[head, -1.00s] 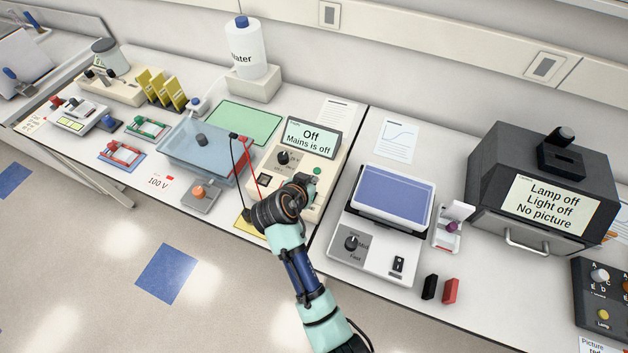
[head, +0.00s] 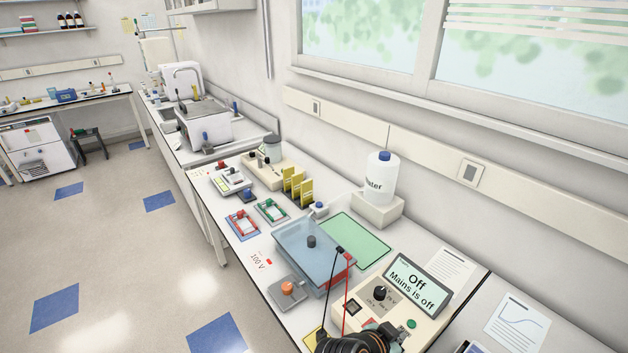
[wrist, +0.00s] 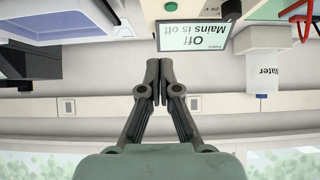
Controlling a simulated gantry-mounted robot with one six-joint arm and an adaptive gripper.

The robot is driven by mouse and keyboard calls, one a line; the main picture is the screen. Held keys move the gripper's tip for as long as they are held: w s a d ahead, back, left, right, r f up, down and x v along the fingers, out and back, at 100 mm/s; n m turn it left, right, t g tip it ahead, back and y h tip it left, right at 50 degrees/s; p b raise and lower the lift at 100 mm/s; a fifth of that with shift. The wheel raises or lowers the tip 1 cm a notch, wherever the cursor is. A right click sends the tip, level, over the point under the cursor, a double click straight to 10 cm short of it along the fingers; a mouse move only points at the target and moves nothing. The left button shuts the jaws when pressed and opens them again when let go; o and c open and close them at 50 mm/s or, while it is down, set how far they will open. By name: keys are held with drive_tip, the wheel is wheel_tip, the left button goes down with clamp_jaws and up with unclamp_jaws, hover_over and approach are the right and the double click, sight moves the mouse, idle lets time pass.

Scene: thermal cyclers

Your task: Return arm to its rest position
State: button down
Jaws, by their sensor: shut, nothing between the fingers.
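My gripper (wrist: 159,72) is shut and empty in the wrist view, its two dark fingers together. In the head view only a dark part of my arm shows at the bottom edge, over the front of the power supply (head: 370,318); the fingertips cannot be made out there. The power supply's screen (head: 406,286) reads "Off, Mains is off". The screen also shows upside down in the wrist view (wrist: 198,36), just beyond the fingertips and apart from them in the picture.
A blue-lidded tank (head: 300,257) with black and red leads stands left of the power supply. A water bottle (head: 381,180) sits on a white block behind. A green mat (head: 352,240) lies between them. Card racks and small trays stand farther left. The floor at left is open.

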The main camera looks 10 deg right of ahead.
drive_tip(key=s+a+r+n+t+y, duration=0.2)
drive_tip(key=a+r+n+t+y, duration=0.15)
drive_tip(key=a, duration=0.45)
drive_tip(key=s+a+r+n+t+y, duration=0.2)
drive_tip(key=a+r+n, duration=0.25)
drive_tip(key=a, duration=0.35)
drive_tip(key=s+a+r+n+t+y, duration=0.25)
drive_tip(key=a+n, duration=0.25)
drive_tip(key=a, duration=0.4)
wheel_tip(320, 180, up, 16)
drive_tip(key=y+p, duration=0.1)
drive_tip(key=p, duration=1.4)
drive_tip(key=shift+a+r+t, duration=0.15)
drive_tip(key=shift+r+t, duration=0.1)
drive_tip(key=shift+t, duration=0.15)
